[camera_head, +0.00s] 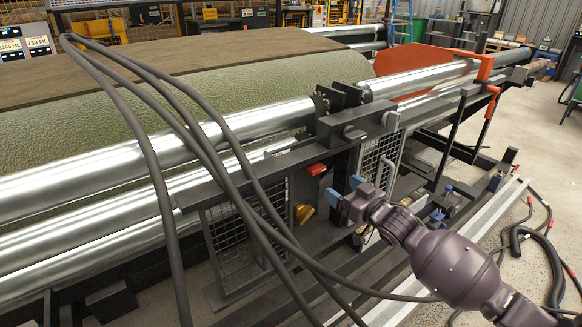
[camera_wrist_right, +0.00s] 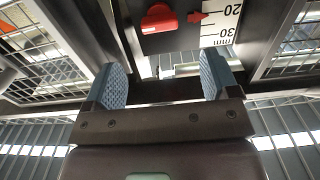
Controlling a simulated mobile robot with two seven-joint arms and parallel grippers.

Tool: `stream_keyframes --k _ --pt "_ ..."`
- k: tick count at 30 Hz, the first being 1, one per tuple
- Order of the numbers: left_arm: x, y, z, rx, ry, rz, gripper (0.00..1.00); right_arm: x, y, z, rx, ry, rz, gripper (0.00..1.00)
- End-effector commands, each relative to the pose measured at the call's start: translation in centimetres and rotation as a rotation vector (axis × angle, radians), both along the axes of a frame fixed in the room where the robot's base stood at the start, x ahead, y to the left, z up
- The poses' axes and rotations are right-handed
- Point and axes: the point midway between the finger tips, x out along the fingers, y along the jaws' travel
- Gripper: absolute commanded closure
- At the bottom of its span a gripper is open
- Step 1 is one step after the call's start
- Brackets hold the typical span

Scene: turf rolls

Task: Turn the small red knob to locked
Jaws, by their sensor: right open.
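A red knob (camera_head: 316,169) sits on the dark frame of the roller machine, left of and above my right gripper in the head view. In the right wrist view a red knob (camera_wrist_right: 158,18) is at the top middle, on a dark plate. Beside it a smaller red pointer-like piece (camera_wrist_right: 197,17) stands at a white millimetre scale (camera_wrist_right: 228,22). My right gripper (camera_head: 344,190) is open, its blue pads apart. In the wrist view the red knob lies beyond the gap between its fingertips (camera_wrist_right: 163,75), with no contact visible. I cannot read the knob's setting. My left gripper is out of view.
A yellow knob or handle (camera_head: 304,213) is just below the red one. Wire-mesh panels (camera_head: 234,238) flank this area. Dark cables (camera_head: 222,165) cross in front on the left. Shiny rollers (camera_head: 150,145) and turf (camera_head: 250,95) lie behind. Open floor (camera_head: 545,130) is at the right.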

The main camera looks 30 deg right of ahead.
Motion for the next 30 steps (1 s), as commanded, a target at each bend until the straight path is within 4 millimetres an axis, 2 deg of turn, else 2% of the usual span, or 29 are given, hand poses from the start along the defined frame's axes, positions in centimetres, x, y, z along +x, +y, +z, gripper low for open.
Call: stream_keyframes --k 5,21,30 --pt "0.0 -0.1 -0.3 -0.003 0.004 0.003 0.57 0.8 0.1 -0.1 0.018 0.000 0.001 0.19" --pt "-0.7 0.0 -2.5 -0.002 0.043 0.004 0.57 8.2 0.7 -0.4 0.014 0.004 0.002 0.19" --pt "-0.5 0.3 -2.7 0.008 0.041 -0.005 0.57 10.5 0.9 -0.2 0.015 0.003 0.001 0.19"
